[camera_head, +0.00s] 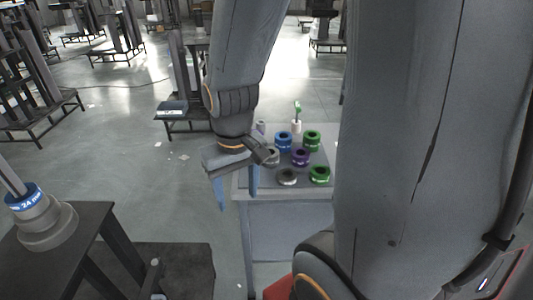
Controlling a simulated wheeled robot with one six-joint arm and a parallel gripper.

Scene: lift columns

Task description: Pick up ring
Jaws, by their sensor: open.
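Several rings lie on a grey-topped table beyond my arm: a blue ring (284,139), a green ring (312,137) at the back right, a purple ring (300,157) in the middle, a grey ring (288,176) and another green ring (320,174) at the front. A further grey ring (272,157) is partly hidden behind my gripper. My gripper (238,192) hangs open and empty, with blue fingers pointing down at the table's left edge. I cannot tell which ring the task means.
The table (290,205) also holds a white holder with a green item (297,120). A dark stand (85,230) with a blue-banded ring on a post (38,215) is at the lower left. My large arm link blocks the right side. Open floor (150,165) lies left of the table.

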